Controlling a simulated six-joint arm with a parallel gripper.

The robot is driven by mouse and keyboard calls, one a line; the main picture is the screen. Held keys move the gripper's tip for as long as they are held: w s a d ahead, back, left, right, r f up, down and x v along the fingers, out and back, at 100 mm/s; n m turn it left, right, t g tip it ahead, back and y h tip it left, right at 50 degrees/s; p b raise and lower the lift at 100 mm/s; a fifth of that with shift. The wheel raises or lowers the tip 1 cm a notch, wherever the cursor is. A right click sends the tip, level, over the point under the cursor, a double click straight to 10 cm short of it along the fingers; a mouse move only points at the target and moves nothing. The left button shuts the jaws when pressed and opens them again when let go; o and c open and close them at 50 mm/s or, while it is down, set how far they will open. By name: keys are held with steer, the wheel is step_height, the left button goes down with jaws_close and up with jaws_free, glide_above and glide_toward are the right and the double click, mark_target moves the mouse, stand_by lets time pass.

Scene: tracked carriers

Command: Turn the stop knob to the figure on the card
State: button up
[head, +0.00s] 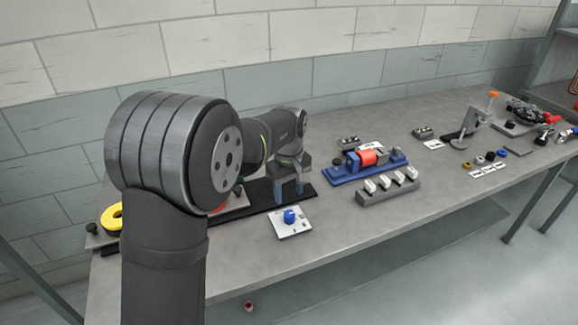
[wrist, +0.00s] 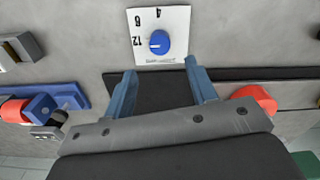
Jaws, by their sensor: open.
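The stop knob (head: 290,216) is a round blue knob on a white square plate (head: 281,234) near the front edge of the bench. In the wrist view the knob (wrist: 160,42) has a white mark toward its left side, near an upside-down 12. The figures 6 and 4 also show on the plate (wrist: 178,17). My gripper (head: 289,193) is open and empty, behind the knob and apart from it. In the wrist view its blue fingers (wrist: 160,72) stand wide apart, with the knob beyond the tips.
A black strip (head: 258,194) lies under my gripper. Right of it stand a blue fixture (head: 345,172) with a red cylinder and a grey block (head: 385,194) with several white switches.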

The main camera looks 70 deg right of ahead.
step_height(320, 180, up, 9)
glide_above(289, 213)
steer(key=shift+a+r, duration=0.1)
stand_by(0.7)
step_height(289, 213, down, 18)
steer(key=shift+r, duration=0.2)
stand_by(0.3)
